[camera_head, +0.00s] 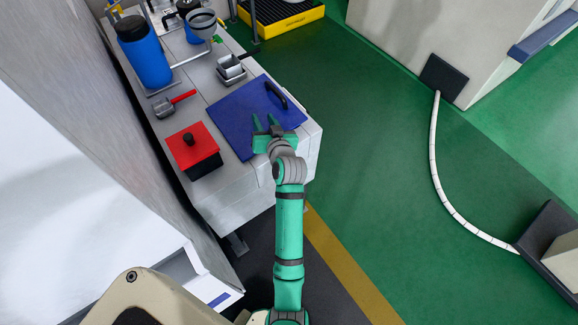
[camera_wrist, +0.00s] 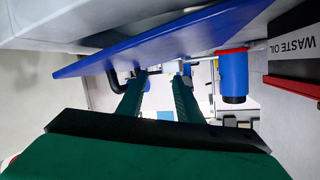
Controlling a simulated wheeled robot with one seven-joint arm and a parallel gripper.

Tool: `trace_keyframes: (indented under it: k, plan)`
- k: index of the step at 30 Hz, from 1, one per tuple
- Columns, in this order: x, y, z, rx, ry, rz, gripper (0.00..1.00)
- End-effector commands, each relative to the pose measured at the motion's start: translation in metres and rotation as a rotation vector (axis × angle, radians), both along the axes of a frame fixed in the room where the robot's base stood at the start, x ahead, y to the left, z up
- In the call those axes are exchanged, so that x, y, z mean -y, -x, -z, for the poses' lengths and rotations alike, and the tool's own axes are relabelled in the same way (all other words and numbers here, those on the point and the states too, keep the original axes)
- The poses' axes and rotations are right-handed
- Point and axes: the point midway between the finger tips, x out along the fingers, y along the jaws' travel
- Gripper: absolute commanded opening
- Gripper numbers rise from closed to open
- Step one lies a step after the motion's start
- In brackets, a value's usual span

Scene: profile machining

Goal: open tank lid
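The tank lid is a flat blue plate (camera_head: 238,118) on top of the grey bench-like tank, with a black bar handle (camera_head: 276,95) near its right edge. My gripper (camera_head: 266,121) is over the lid's near right part, short of the handle, its fingers spread and empty. The wrist view looks upside down: the blue lid (camera_wrist: 210,32) crosses its upper part, and the black handle (camera_wrist: 116,82) shows beyond the left finger, partly hidden. In that view my gripper (camera_wrist: 161,76) has both fingers apart with nothing held. The lid appears to lie flat and closed.
A black box with a red lid (camera_head: 192,145) stands left of the lid; a waste oil label (camera_wrist: 294,30) shows in the wrist view. A red-handled scoop (camera_head: 173,102), metal cups (camera_head: 230,68) and a blue canister (camera_head: 146,58) stand farther back.

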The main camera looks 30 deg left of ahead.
Motion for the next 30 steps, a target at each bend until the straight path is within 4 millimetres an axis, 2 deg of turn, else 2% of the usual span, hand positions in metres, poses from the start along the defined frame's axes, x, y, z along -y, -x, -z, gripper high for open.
trace_keyframes:
  k: [14, 24, 30]
  plan:
    - [0.063, 0.024, 0.028, 0.014, -0.081, 0.189, 0.33]
    - [0.109, 0.051, 0.047, 0.021, -0.106, 0.313, 0.33]
    - [0.129, 0.067, 0.055, 0.024, -0.109, 0.366, 0.33]
